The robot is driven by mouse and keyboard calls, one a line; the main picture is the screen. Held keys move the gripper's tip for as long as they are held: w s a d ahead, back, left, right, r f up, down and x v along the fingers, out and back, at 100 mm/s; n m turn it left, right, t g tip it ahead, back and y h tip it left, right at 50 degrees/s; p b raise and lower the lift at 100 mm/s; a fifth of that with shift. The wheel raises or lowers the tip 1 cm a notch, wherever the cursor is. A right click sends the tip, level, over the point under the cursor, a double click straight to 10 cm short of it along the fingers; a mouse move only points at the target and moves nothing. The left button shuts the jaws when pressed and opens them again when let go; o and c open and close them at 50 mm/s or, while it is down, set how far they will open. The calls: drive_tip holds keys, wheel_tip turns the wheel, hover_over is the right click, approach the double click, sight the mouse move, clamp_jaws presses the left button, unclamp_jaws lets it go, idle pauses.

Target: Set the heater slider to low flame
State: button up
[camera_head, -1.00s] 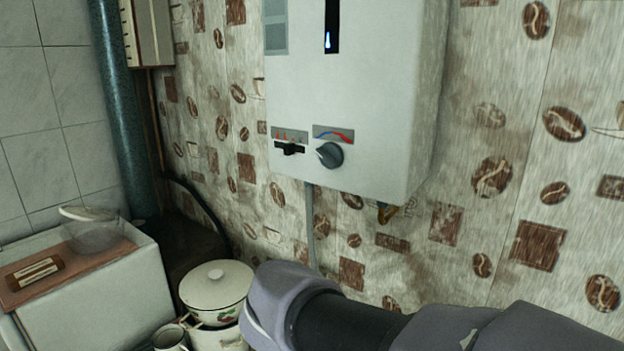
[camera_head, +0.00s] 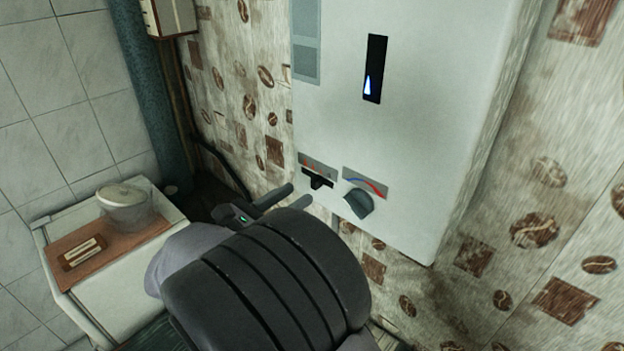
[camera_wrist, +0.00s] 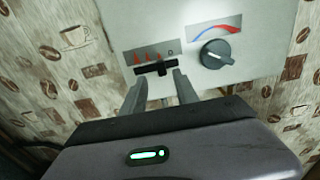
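The heater (camera_head: 430,120) is a white box on the wall. Its small black slider (camera_head: 318,182) sits under a grey plate with orange flame marks; it also shows in the wrist view (camera_wrist: 157,69). There its handle is around the middle of its dark slot, below the marks. My gripper (camera_head: 299,194) is open, just short of the slider at its lower left in the head view. In the wrist view my gripper (camera_wrist: 160,79) has its two fingers apart, on either side of the handle's line. Whether either finger touches the handle cannot be told.
A grey round knob (camera_head: 358,203) with a blue-red arc above it is close to the right of the slider. A blue flame (camera_head: 371,86) shows in the heater's dark window. A lidded glass pot (camera_head: 126,212) stands on a brown board (camera_head: 70,240) at left.

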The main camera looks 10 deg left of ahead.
sight(313, 184)
drive_tip(key=x, duration=0.3)
drive_tip(key=shift+w+d+r, duration=0.15)
drive_tip(key=shift+d+r, duration=0.05)
drive_tip(key=shift+d, duration=0.1)
drive_tip(key=shift+d+r+p, duration=0.15)
drive_tip(key=shift+d+p, duration=0.05)
drive_tip(key=shift+p, duration=0.1)
drive_tip(key=shift+w+d+f, duration=0.1)
drive_tip(key=shift+w+f, duration=0.05)
drive_tip(key=shift+w, duration=0.35)
drive_tip(key=shift+w+d+f, duration=0.1)
drive_tip(key=shift+w, duration=0.35)
drive_tip(key=shift+s+r, duration=0.1)
drive_tip(key=shift+s, duration=0.2)
drive_tip(key=shift+c, duration=0.3)
clamp_jaws()
